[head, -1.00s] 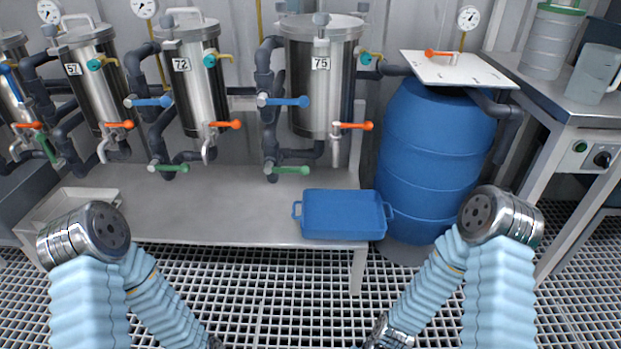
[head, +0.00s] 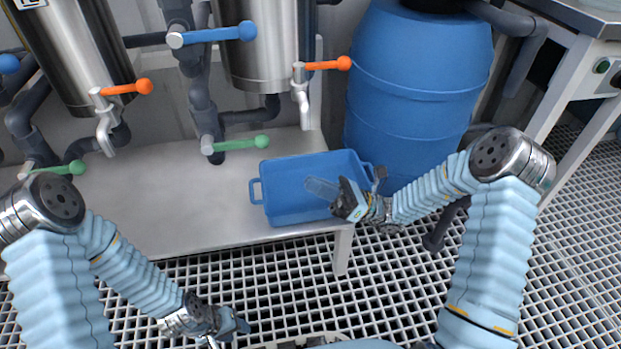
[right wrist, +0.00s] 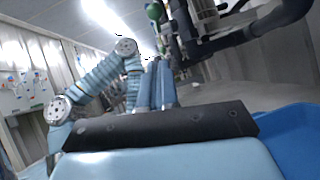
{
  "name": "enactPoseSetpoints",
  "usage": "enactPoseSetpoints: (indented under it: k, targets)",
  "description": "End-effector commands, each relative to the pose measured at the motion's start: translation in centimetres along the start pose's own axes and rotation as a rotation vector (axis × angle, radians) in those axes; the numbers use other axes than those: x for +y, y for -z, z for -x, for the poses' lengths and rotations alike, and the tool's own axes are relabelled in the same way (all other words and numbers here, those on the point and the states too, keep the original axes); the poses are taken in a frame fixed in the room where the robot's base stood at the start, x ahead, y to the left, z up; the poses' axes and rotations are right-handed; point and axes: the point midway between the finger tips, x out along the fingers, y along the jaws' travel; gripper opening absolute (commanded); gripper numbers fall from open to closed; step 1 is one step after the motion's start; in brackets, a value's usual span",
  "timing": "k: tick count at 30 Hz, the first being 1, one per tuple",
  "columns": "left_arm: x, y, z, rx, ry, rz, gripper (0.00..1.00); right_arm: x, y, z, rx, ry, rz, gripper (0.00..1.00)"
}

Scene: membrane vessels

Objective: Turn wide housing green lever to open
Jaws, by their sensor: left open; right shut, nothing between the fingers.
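The wide housing (head: 262,60) is the steel vessel nearest the blue barrel. Its green lever (head: 240,143) sits low on the dark pipe at its left, with the handle pointing right, roughly level. My right gripper (head: 322,188) is shut and empty above the blue tray, to the right of and below the lever, not touching it. In the right wrist view its fingers (right wrist: 162,85) are together, and a green knob (right wrist: 154,11) shows above them; I cannot tell which lever it belongs to. My left gripper (head: 240,326) is open, low over the floor grating, far from the lever.
A blue lever (head: 212,34) is above the green one, and an orange lever (head: 322,65) is at the right. The blue tray (head: 258,190) and blue barrel (head: 420,90) flank my right arm. The bench front (head: 180,225) is clear.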

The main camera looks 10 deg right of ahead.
Motion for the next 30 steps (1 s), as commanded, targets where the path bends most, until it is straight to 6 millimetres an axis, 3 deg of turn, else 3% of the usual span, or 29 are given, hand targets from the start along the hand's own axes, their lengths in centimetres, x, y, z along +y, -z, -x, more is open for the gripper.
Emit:
enactPoseSetpoints:
  k: [11, 12, 19, 30]
  targets:
    - [-0.3, 0.1, -0.7, 0.002, 0.0, 0.0, 0.43, 0.2, 0.2, -8.0, 0.003, -0.006, -0.001, 0.0]
    - [-0.2, 0.1, -0.7, 0.002, 0.0, 0.0, 0.43, 0.1, -0.5, -8.5, 0.004, -0.004, 0.003, 0.0]
    - [-0.3, 0.1, -0.8, 0.003, 0.0, 0.0, 0.43, 0.1, -2.3, -10.2, 0.004, -0.002, 0.001, 0.0]
    - [-0.3, 0.1, -0.8, 0.003, 0.0, 0.0, 0.43, 0.1, -2.7, -10.5, 0.004, -0.001, -0.001, 0.0]
